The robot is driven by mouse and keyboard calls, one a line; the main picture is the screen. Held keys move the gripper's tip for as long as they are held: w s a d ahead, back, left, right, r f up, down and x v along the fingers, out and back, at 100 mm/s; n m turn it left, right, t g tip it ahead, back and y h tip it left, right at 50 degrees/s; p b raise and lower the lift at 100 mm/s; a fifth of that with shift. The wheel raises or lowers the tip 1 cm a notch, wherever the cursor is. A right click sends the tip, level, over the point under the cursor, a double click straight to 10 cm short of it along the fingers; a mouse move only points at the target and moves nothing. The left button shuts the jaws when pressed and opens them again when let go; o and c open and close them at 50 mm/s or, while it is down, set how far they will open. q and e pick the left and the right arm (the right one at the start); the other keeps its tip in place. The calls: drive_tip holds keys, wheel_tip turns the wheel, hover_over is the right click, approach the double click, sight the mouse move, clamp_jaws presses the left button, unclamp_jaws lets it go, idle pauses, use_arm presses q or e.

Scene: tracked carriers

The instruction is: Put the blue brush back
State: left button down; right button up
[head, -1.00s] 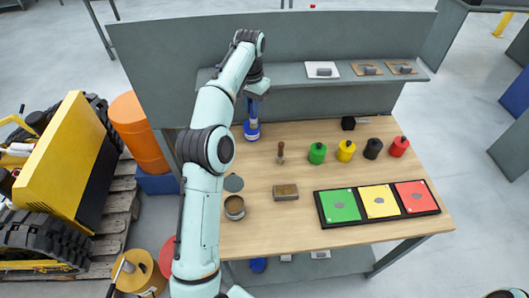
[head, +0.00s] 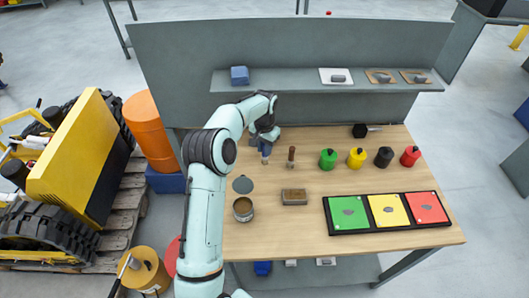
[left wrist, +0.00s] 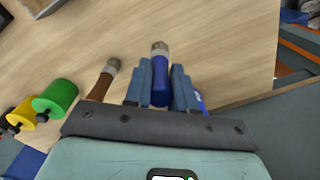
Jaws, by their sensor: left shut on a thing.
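The blue brush (head: 265,151) has a blue handle and a pale bristle end. My left gripper (head: 264,141) is shut on its handle, over the back left of the wooden table (head: 300,232). In the left wrist view the handle of the blue brush (left wrist: 160,80) sits between the two fingers of my left gripper (left wrist: 160,85), bristle end pointing away. I cannot tell whether the bristles touch the table. A brown brush (head: 291,157) stands beside it, apart, and also shows in the left wrist view (left wrist: 103,80). My right gripper is not in view.
Green (head: 328,159), yellow, black and red pots stand right of the brushes. An open tin (head: 243,209), a grey disc (head: 243,184) and a small box (head: 294,197) lie nearer. A shelf (head: 290,84) with a blue block (head: 239,75) runs behind.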

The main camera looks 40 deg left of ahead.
sight(264, 157)
use_arm(q)
drive_tip(key=shift+f, duration=1.4)
drive_tip(key=shift+f, duration=0.15)
drive_tip(key=c, duration=0.9)
unclamp_jaws()
drive_tip(key=shift+c, duration=0.2)
wheel_tip(264, 157, up, 12)
drive_tip(key=shift+r, duration=0.2)
